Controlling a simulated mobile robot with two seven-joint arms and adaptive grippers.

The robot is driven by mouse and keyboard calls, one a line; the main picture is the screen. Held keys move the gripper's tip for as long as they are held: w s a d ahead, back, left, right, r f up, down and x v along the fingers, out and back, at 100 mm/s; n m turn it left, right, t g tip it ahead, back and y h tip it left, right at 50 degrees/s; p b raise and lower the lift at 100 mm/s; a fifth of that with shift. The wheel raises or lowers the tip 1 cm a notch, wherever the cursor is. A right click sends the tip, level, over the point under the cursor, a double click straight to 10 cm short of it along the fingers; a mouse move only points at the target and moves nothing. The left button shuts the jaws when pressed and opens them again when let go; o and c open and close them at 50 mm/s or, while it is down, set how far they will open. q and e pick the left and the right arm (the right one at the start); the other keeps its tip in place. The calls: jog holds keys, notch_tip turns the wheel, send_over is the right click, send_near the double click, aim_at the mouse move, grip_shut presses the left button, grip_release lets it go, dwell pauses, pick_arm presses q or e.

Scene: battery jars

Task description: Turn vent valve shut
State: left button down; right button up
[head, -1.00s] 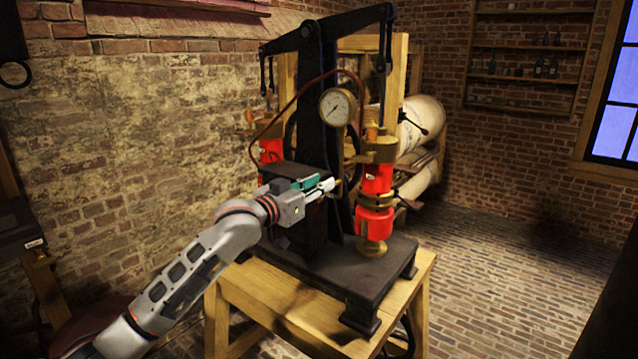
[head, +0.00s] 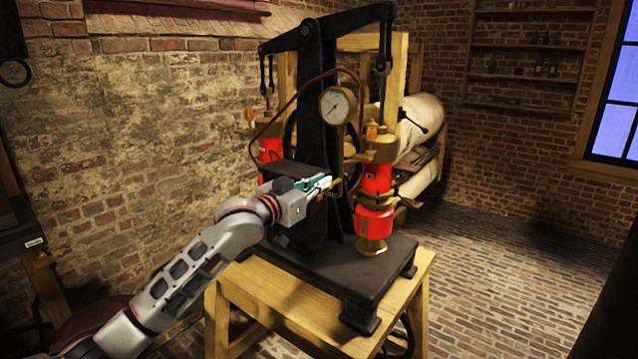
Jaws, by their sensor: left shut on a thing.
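A black pump machine with two red cylinders stands on a wooden stand. The near red cylinder (head: 375,221) is at its right side and the far red cylinder (head: 270,150) is partly hidden behind the machine. My left gripper (head: 327,184) reaches in from the left to the front of the black upright (head: 313,100), below the gauge (head: 337,106). Its fingers are shut on a small part there, beside the near cylinder. The vent valve itself cannot be made out clearly; the fingers cover that spot. My right gripper is not in view.
The machine's black base plate (head: 340,272) rests on the wooden stand (head: 265,300). A red-brown pipe (head: 295,98) arches over to the gauge. White rolls (head: 420,123) lie on a rack behind. The brick floor at right is clear.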

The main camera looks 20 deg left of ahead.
pick_arm(q)
jog(key=shift+s+d+f+m, duration=0.15)
jog(key=shift+d+f+m, duration=0.25)
jog(key=shift+m, duration=2.4)
jog(key=shift+s+d+f+m, duration=0.1)
jog(key=shift+d+f+m, duration=0.3)
jog(key=shift+m, duration=2.4)
jog(key=shift+s+d+f+m, duration=0.2)
jog(key=shift+f+m, duration=0.3)
jog(key=shift+m, duration=2.3)
jog(key=c, duration=2.2)
grip_release()
jog(key=v, duration=1.2)
